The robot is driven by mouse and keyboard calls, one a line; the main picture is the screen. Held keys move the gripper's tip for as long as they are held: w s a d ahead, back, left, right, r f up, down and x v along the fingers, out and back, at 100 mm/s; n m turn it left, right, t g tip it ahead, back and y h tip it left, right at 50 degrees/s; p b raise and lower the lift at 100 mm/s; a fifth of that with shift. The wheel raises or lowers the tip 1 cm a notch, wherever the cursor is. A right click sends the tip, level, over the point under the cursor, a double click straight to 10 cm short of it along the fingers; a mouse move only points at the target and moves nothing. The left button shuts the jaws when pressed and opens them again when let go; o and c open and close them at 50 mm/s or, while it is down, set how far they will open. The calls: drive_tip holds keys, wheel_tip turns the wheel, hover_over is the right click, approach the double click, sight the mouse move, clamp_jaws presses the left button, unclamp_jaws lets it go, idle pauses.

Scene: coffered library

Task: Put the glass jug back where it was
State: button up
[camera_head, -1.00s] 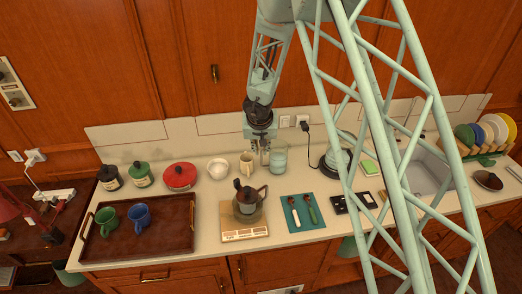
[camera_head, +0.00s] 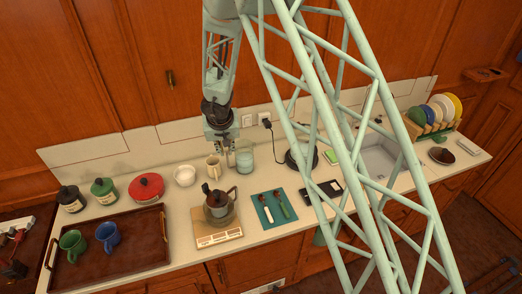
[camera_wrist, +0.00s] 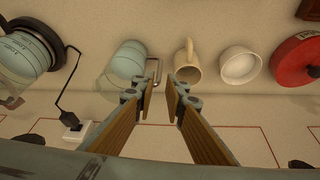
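The glass jug (camera_head: 245,160) is a pale, see-through cylinder with a bluish-green tint. It stands upright on the counter near the back wall, and shows in the wrist view (camera_wrist: 127,62) with its handle (camera_wrist: 157,70) toward my gripper. My gripper (camera_head: 229,150) points down just left of the jug in the head view. In the wrist view its two fingers (camera_wrist: 161,88) are apart with a gap between the tips. The handle is close to the left fingertip; whether it touches I cannot tell.
A cream mug (camera_head: 213,167) stands close on the gripper's other side, then a white bowl (camera_head: 184,175) and a red pot (camera_head: 146,187). A black-based kettle (camera_head: 301,157) is to the right.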

wheel_tip(320, 180, up, 23)
drive_tip(key=s+d+t+y, duration=0.1)
drive_tip(key=d+t+y, duration=0.1)
drive_tip(key=y, duration=0.1)
drive_tip(key=s+d+r+n+y, duration=0.1)
drive_tip(key=s+d+r, duration=0.1)
drive_tip(key=s+r, duration=0.5)
drive_tip(key=s+d+r+y, duration=0.1)
drive_tip(key=s+d+r, duration=0.1)
drive_tip(key=s+r, duration=0.45)
drive_tip(key=s+d+r, duration=0.3)
drive_tip(key=s, duration=0.4)
drive_tip(key=s+d+r+g+h, duration=0.1)
drive_tip(key=s+d+r, duration=0.15)
drive_tip(key=s, duration=0.35)
drive_tip(key=s+d+r, duration=0.2)
drive_tip(key=s+d, duration=0.2)
drive_tip(key=s, duration=0.3)
drive_tip(key=s+d+f+m+g+h, duration=0.1)
drive_tip(key=s+d+h, duration=0.1)
drive_tip(key=s+d, duration=0.5)
drive_tip(key=s+d+f+m+h, duration=0.1)
drive_tip(key=s+d+f+h, duration=0.1)
drive_tip(key=s+d, duration=0.6)
drive_tip(key=s, duration=0.7)
drive_tip(key=shift+d+g, duration=0.3)
drive_tip(key=shift+g, duration=0.1)
